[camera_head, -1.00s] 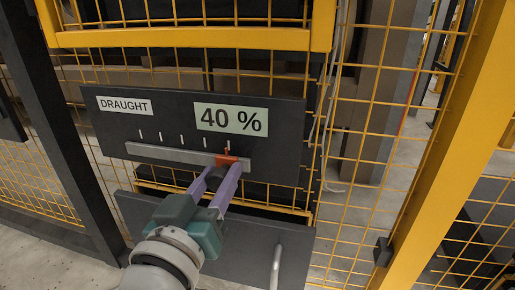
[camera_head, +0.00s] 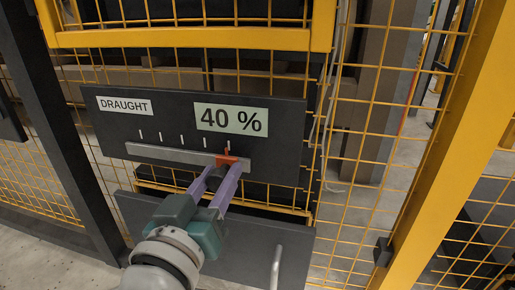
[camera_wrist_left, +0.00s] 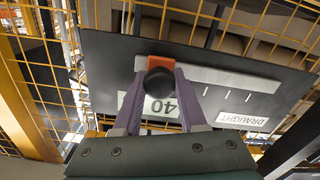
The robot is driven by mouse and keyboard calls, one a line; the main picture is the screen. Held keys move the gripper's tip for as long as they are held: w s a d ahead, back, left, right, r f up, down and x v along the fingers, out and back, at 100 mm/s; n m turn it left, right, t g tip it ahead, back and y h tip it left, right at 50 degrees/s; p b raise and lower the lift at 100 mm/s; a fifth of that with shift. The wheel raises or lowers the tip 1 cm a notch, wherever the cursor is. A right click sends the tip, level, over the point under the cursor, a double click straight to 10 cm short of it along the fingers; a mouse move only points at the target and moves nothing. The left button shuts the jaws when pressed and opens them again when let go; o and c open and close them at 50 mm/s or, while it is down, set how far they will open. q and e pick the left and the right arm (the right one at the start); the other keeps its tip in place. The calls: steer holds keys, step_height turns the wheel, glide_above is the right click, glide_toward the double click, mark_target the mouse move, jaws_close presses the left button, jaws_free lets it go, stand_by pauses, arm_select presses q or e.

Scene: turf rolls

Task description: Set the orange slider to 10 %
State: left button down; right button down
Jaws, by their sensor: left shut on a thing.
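The orange slider (camera_head: 228,160) sits near the right end of a grey track (camera_head: 175,153) on a dark panel. The panel has a "DRAUGHT" label (camera_head: 124,105) and a display (camera_head: 231,119) reading "40 %". Several white tick marks stand above the track. My left gripper (camera_head: 223,172) is shut on the slider, its purple fingers on either side of it. In the left wrist view the slider (camera_wrist_left: 155,123) shows orange behind a round black knob (camera_wrist_left: 159,82) between the fingers. My right gripper is not in view.
A lower dark panel with a light handle (camera_head: 276,266) is below the slider panel. Yellow mesh fencing (camera_head: 350,150) surrounds the panel, with a thick yellow post (camera_head: 440,160) to the right and a dark post (camera_head: 62,140) to the left.

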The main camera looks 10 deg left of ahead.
arm_select(q)
steer(key=shift+a, duration=0.1)
steer(key=shift+a, duration=0.35)
glide_toward(164, 151)
steer(key=w, duration=0.5)
steer(key=shift+p, duration=0.3)
steer(key=shift+c, duration=2.3)
jaws_free()
